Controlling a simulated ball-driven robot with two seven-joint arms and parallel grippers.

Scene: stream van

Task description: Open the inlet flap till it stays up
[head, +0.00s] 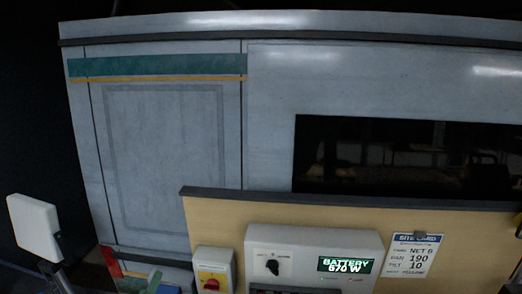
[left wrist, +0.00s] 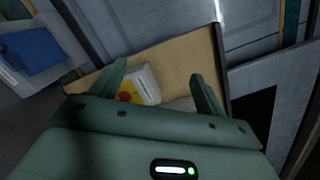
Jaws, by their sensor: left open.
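I cannot make out the inlet flap for certain in either view. My left gripper (left wrist: 158,70) is open and empty, its two green fingers spread in the left wrist view. Beyond the fingers are a pale switch box (left wrist: 148,84) with a red and yellow switch and a tan panel (left wrist: 180,58). A blue piece (left wrist: 36,50) on a pale body shows at the left of that view, apart from the fingers. My right gripper is not in view.
The grey van wall (head: 270,100) has a framed panel (head: 165,160) and a dark window (head: 400,160). A tan board (head: 215,215) with a dark top edge carries a battery unit (head: 315,255) and a label (head: 412,254). A white plate (head: 34,227) stands at far left.

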